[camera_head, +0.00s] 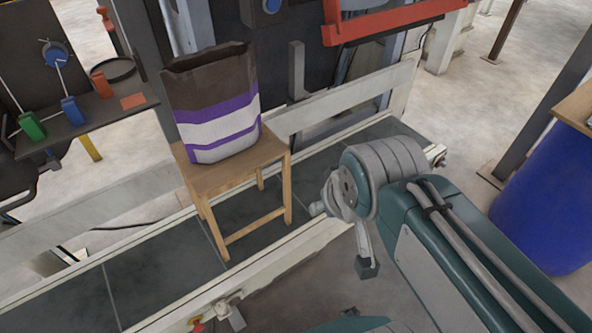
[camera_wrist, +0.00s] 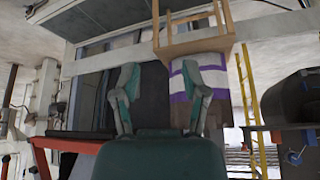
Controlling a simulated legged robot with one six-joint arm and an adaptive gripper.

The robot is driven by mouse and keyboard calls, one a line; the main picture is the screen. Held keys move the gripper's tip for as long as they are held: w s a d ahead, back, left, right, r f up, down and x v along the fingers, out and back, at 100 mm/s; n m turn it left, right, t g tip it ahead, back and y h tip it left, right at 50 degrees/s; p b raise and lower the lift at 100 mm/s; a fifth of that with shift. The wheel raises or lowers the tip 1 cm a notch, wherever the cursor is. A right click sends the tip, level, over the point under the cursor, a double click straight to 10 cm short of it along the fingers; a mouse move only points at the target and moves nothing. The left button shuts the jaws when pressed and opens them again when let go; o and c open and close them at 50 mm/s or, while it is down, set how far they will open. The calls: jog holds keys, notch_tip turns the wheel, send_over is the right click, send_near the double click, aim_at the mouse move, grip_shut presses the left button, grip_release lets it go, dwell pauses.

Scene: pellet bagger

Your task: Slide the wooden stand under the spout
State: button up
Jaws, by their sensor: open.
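The wooden stand (camera_head: 240,172) is a light stool-like frame standing upright on the dark conveyor bed, left of centre in the head view. An open-topped brown, white and purple bag (camera_head: 215,105) stands on it. In the wrist view, which looks upside down, the stand (camera_wrist: 197,46) is at the top and the bag (camera_wrist: 180,88) hangs below it, partly behind a finger. My gripper (camera_wrist: 159,72) is open with nothing between its fingers, apart from the stand. A red-orange frame (camera_head: 390,20) is at the top right; I cannot make out the spout for certain.
Pale rails (camera_head: 340,98) border the conveyor bed (camera_head: 150,262). A dark panel with coloured handles (camera_head: 85,110) is left of the bag. A blue drum (camera_head: 545,200) stands at the right. The bed is clear left of the stand.

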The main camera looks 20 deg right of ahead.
jog(key=shift+w, duration=0.2)
jog(key=shift+o, duration=0.3)
jog(key=shift+s+d, duration=0.1)
jog(key=shift+d, duration=0.15)
jog(key=shift+o, duration=0.7)
jog(key=shift+d, duration=0.1)
jog(key=w+d+f+n+t+h, duration=0.1)
jog(key=w+d+f+t, duration=0.3)
jog(key=w, duration=0.7)
jog(key=w+d+f+n, duration=0.1)
jog(key=w+d+f, duration=0.2)
jog(key=w+f, duration=0.6)
jog(key=w+a+f+t+y, duration=0.1)
jog(key=w+f, duration=0.3)
jog(key=f, duration=0.4)
jog(key=w+f+n+t+y, duration=0.1)
jog(key=w+f+t+y, duration=0.1)
jog(key=f, duration=0.6)
jog(key=shift+w+a+f+n+y, duration=0.15)
jog(key=shift+w+a+n+y, duration=0.2)
jog(key=shift+w+y, duration=0.65)
jog(key=shift+s, duration=0.1)
